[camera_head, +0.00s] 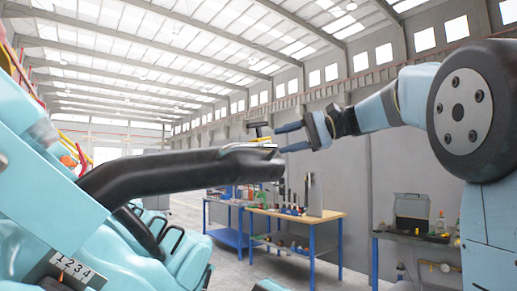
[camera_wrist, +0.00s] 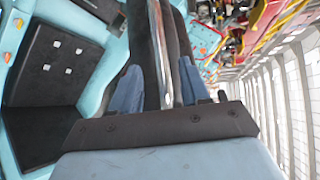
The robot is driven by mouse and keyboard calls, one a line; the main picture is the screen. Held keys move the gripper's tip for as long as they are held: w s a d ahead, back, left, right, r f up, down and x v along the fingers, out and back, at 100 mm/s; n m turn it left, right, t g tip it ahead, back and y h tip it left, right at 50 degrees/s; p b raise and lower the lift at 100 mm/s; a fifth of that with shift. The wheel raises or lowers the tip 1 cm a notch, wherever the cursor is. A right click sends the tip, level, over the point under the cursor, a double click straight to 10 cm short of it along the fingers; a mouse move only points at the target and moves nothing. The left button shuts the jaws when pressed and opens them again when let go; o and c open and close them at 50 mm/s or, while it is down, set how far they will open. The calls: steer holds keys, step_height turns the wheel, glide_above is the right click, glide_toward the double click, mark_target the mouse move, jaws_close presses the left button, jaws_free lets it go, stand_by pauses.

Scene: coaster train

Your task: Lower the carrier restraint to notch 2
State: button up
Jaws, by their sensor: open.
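The carrier restraint (camera_head: 180,172) is a thick black padded arm. It reaches from the pale blue carrier at left to the picture's middle, nearly level and raised, with a metal handle (camera_head: 250,146) on top of its far end. A notch plate (camera_head: 72,268) marked 1 2 3 4 is at lower left; I cannot tell which notch is engaged. My gripper (camera_head: 278,140) is open at the restraint's far end, its blue fingers pointing left. In the wrist view, the metal bar (camera_wrist: 167,50) runs between my spread fingers (camera_wrist: 158,66). I cannot tell whether they touch it.
Pale blue seats (camera_head: 185,255) lie below the restraint. A wooden-topped workbench (camera_head: 298,216) with tools stands behind, and another bench (camera_head: 415,238) with a dark case stands at right. Open floor shows between the carrier and the benches.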

mark_target(263, 146)
steer(key=x, duration=0.8)
steer(key=shift+a+f, duration=0.1)
jaws_close()
steer(key=shift+w, duration=0.1)
stand_by(0.3)
